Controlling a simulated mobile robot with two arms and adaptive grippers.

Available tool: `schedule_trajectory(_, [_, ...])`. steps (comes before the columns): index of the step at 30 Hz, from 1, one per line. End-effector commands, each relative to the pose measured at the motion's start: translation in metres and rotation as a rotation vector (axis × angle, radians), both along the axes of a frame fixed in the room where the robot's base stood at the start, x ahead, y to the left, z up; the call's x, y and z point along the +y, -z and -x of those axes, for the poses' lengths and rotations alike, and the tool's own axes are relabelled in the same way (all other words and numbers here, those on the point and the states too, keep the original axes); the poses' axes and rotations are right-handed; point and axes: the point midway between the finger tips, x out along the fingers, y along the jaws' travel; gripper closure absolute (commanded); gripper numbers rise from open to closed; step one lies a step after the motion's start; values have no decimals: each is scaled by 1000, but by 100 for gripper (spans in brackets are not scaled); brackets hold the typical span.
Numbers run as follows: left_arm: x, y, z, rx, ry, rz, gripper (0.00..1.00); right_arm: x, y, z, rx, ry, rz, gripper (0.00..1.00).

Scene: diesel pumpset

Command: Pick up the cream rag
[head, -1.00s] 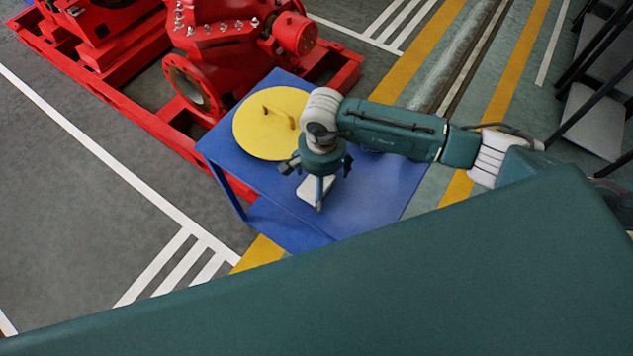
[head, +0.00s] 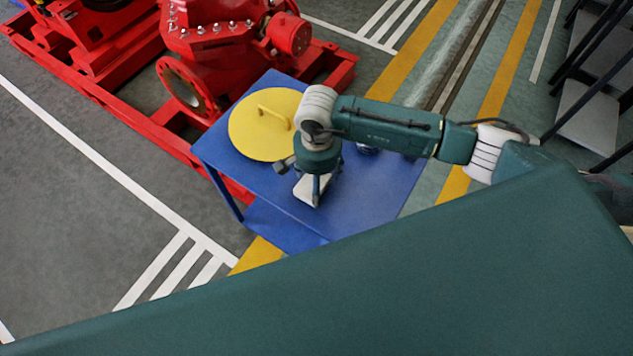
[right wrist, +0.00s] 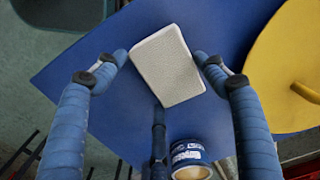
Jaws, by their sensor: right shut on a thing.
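The cream rag (head: 302,190) is a pale, folded rectangle at the blue table (head: 375,190), below my right gripper (head: 314,182). In the right wrist view the rag (right wrist: 168,66) shows a fine woven texture and lies between the blue fingertips of the right gripper (right wrist: 161,58). The fingers are shut on it, with two at its sides and a third at its near edge. I cannot tell whether the rag is clear of the table top. My left gripper is not in view.
A yellow round lid with a handle (head: 262,137) lies on the table beside the gripper. A blue can (right wrist: 187,154) stands close to the rag. The red pumpset (head: 215,60) is behind the table.

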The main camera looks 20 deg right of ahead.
Motion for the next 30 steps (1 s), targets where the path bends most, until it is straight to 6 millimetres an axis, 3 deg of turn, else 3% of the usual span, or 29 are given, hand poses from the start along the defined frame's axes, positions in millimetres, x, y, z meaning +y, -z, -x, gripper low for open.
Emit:
schedule_trajectory(5, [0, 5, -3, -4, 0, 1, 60, 0, -25, -1, -6, -2, -2, 55])
schedule_trajectory(15, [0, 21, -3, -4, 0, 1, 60, 0, -120, -2, -10, -2, 0, 55])
schedule_trajectory(21, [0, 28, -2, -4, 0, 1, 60, 0, -165, -1, -4, -1, 1, 56])
schedule_trajectory(30, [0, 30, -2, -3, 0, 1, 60, 0, -192, 0, 0, -1, 0, 56])
